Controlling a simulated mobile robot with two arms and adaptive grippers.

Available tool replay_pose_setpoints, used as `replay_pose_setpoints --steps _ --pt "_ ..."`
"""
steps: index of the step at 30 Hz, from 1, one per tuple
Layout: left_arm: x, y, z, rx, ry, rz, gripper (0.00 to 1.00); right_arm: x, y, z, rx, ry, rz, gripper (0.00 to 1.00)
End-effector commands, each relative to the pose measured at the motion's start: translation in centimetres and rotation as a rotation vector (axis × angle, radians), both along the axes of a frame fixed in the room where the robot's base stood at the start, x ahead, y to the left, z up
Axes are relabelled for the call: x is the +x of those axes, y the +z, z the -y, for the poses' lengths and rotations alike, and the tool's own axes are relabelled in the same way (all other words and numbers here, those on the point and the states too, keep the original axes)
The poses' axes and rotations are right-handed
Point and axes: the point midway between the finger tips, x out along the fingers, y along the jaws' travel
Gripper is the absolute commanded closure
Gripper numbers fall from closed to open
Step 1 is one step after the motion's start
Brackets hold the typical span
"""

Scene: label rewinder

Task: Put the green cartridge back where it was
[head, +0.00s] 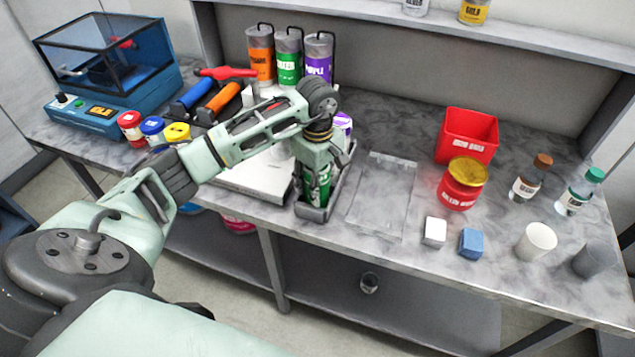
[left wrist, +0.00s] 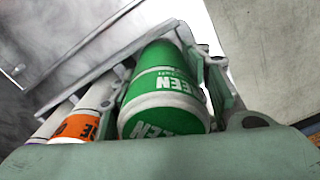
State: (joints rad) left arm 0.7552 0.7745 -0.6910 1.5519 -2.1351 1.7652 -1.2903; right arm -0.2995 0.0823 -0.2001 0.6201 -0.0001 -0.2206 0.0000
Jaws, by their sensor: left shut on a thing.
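The green cartridge (head: 318,188) is upright at the front of a narrow grey tray (head: 312,213) near the table's front edge. I cannot tell whether it touches the tray floor. My left gripper (head: 320,172) reaches down from above and is shut on it. In the left wrist view the green cartridge (left wrist: 163,95) lies between the fingers, with an orange-banded cartridge (left wrist: 74,127) beside it. A purple cartridge (head: 342,124) shows partly behind my wrist. My right gripper is not in view.
Orange, green and purple canisters (head: 288,60) stand at the back. A white flat box (head: 250,178) is left of the tray, a clear flat plate (head: 382,195) right of it. Further right are a red bin (head: 467,132), a red jar (head: 461,186), small blocks, cups and bottles.

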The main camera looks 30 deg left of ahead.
Motion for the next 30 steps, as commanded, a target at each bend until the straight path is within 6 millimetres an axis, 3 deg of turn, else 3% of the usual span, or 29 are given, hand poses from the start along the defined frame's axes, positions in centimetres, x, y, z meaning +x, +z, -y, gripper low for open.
replay_pose_setpoints --steps 5,6,12,23,30 --pt "0.1 -0.2 0.0 -0.001 0.000 0.003 1.00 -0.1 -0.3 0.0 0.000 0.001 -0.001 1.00" --pt "0.1 -0.1 0.0 -0.001 0.000 0.003 0.53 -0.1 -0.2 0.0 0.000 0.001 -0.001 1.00" --pt "0.0 -0.2 0.0 0.000 0.000 0.001 0.36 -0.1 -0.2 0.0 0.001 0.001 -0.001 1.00" --pt "0.0 -0.1 0.0 0.000 0.000 -0.001 0.35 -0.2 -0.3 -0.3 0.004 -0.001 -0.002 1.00" --pt "0.2 3.6 0.0 0.001 -0.001 0.005 0.35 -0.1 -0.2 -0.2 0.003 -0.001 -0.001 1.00"
